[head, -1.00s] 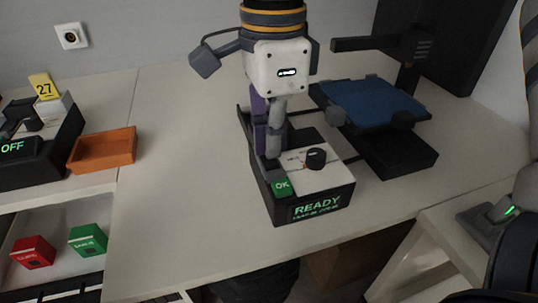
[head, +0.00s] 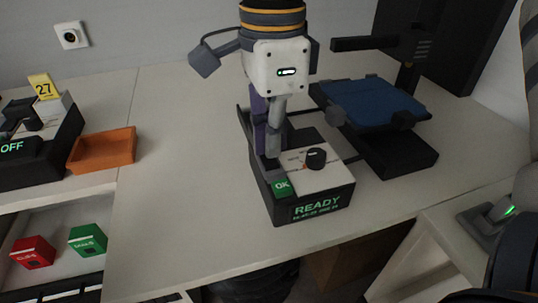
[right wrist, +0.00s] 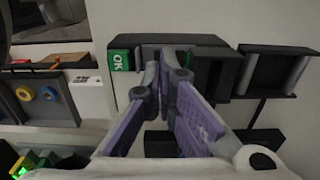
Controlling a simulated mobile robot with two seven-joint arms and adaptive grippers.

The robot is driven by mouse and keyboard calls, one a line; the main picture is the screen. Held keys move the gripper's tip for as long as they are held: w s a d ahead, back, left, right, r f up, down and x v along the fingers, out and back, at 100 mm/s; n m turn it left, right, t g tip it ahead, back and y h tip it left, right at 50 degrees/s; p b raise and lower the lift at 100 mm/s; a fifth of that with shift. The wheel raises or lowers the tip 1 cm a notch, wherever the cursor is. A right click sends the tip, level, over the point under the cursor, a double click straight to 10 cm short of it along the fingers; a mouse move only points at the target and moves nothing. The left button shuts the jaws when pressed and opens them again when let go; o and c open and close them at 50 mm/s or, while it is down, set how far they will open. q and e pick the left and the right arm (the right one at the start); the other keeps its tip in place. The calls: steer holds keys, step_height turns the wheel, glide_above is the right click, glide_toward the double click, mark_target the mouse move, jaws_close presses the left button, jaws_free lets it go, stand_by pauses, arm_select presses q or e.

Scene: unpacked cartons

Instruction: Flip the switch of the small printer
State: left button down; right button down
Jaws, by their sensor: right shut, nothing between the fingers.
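The small printer appears to be the black unit (head: 262,196) with a pale top, a lit screen (head: 317,207) reading READY, a green OK tile (head: 282,187) and a black knob (head: 316,158). My right gripper (head: 273,150) points down over its back left part, behind the OK tile, fingers shut and empty. In the right wrist view, the shut fingertips (right wrist: 166,56) are just beside the green OK tile (right wrist: 118,60), over a dark part of the unit. I cannot tell whether they touch it. No switch is clearly visible; the gripper may hide it. My left gripper is not in view.
A blue plate (head: 372,101) on a black frame stands behind and right of the unit. At left are an orange tray (head: 102,150), a device with an OFF screen (head: 18,148), and red (head: 32,252) and green (head: 88,240) blocks. The table between is clear.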

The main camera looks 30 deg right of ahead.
mark_target(272, 163)
steer(key=shift+f, duration=1.15)
stand_by(0.5)
steer(key=shift+r, duration=3.55)
